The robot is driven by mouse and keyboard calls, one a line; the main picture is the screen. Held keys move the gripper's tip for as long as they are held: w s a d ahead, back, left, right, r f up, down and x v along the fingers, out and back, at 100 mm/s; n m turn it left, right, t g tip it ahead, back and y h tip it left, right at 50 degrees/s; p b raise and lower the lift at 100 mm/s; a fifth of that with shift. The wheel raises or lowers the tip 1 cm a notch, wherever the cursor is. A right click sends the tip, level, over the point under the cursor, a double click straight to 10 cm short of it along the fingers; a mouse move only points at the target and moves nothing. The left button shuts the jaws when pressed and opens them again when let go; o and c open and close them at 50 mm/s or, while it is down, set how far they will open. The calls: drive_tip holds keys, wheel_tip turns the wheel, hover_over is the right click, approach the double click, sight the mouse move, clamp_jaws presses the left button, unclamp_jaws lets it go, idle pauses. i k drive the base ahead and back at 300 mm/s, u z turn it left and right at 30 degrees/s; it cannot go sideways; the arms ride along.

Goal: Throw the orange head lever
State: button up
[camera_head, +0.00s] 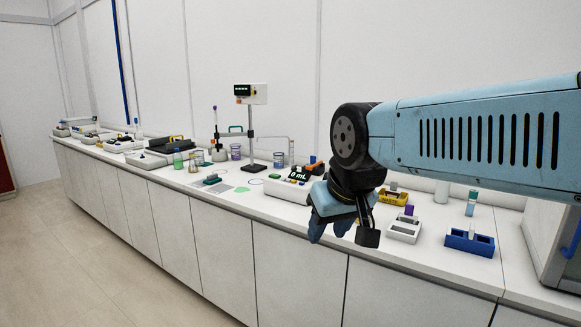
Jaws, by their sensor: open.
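A small orange part (311,161) with a dark body beside it shows at the back of a white device with a "0 mL" display (299,175), just left of my wrist. It may be the orange head lever, but it is too small and partly hidden to be sure, and I cannot tell its position. My gripper (329,232) points downward in front of the bench's front edge, right of and nearer than that device. Its blue jaws are open, with nothing seen between them. My wrist and forearm hide the bench behind them.
A long white bench (262,205) runs from far left to right. A white rack (404,229), a blue rack (470,243) and a yellow tray (393,198) stand right of my gripper. A display on a post (250,130) and beakers (279,160) stand behind. The floor (80,260) is clear at left.

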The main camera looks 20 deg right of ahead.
sight(307, 168)
drive_tip(key=i, duration=0.85)
drive_tip(key=z, duration=0.05)
